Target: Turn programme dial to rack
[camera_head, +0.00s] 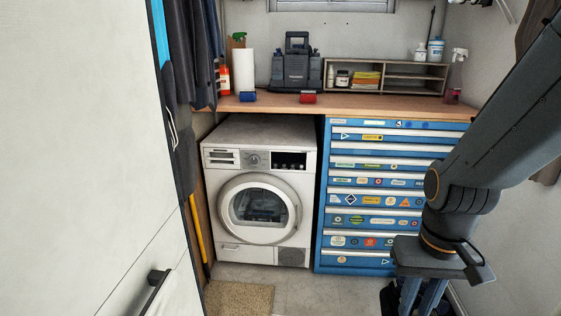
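The programme dial (253,160) is a small round knob on the upper front panel of a white front-loading machine (211,215). The panel has a drawer at its left and a dark display (289,160) right of the dial. The dial's pointer and markings, including any rack label, are too small to read. The machine's round glass door (259,206) is shut. My arm rises at the right and leaves the picture at the upper right. My gripper is out of view.
A blue stickered drawer chest (323,220) stands right of the machine. A wooden worktop (390,104) above carries a dark tool case (296,66), a paper roll (244,70) and a shelf unit (386,64). A white cabinet door (75,130) fills the left. Floor in front is partly clear, with a mat (238,298).

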